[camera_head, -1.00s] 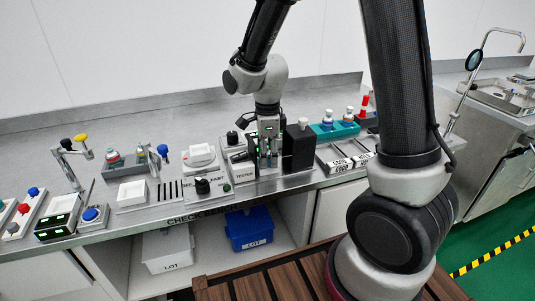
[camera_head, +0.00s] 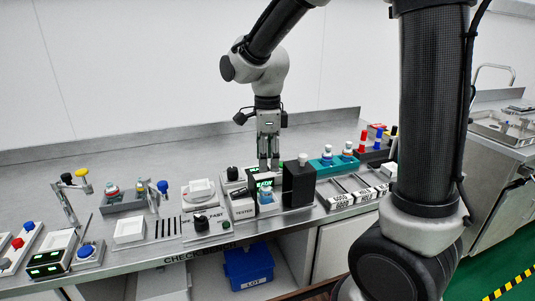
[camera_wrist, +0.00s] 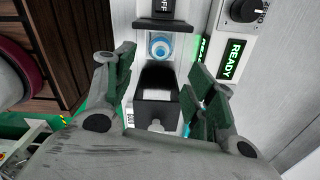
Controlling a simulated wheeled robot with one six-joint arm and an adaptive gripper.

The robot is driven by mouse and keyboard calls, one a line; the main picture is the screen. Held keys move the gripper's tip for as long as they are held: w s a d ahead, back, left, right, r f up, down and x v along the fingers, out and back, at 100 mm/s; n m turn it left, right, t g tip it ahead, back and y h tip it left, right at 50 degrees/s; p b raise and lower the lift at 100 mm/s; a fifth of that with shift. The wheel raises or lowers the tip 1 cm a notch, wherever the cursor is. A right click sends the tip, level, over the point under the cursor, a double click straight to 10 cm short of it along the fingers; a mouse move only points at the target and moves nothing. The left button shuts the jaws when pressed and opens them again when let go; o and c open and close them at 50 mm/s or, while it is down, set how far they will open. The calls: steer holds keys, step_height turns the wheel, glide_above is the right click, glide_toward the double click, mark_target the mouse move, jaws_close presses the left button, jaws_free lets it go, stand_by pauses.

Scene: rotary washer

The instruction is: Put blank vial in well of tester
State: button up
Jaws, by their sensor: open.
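The tester (camera_head: 243,210) stands on the bench with a lit green READY display (camera_head: 264,184), which also shows in the wrist view (camera_wrist: 231,60). A vial with a blue part (camera_head: 266,197) stands upright at the tester's front. In the wrist view the vial (camera_wrist: 160,47) appears from above as a blue ring with a pale centre, seated in the well. Its lower part is hidden. My gripper (camera_head: 268,163) points down above the tester, open and empty, apart from the vial. In the wrist view its fingers (camera_wrist: 160,85) are spread wide.
A tall black box with a white knob (camera_head: 299,186) stands right of the tester, close to my gripper. Further right are a teal rack (camera_head: 333,165) with capped vials and labelled trays (camera_head: 347,198).

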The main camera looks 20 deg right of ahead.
steer(key=shift+s+d+r, duration=0.1)
steer(key=shift+r, duration=0.6)
steer(key=s+d+r+n+t, duration=0.2)
steer(key=s+d+r+n, duration=0.2)
steer(key=s+d+n, duration=0.3)
steer(key=s+d+r+n+t, duration=0.2)
steer(key=s+d+n, duration=0.5)
steer(key=s+n, duration=0.4)
steer(key=r+n, duration=0.1)
steer(key=n, duration=0.1)
steer(key=shift+s+d+r+n, duration=0.25)
steer(key=shift+s+r+n, duration=0.05)
steer(key=shift+s+r, duration=0.1)
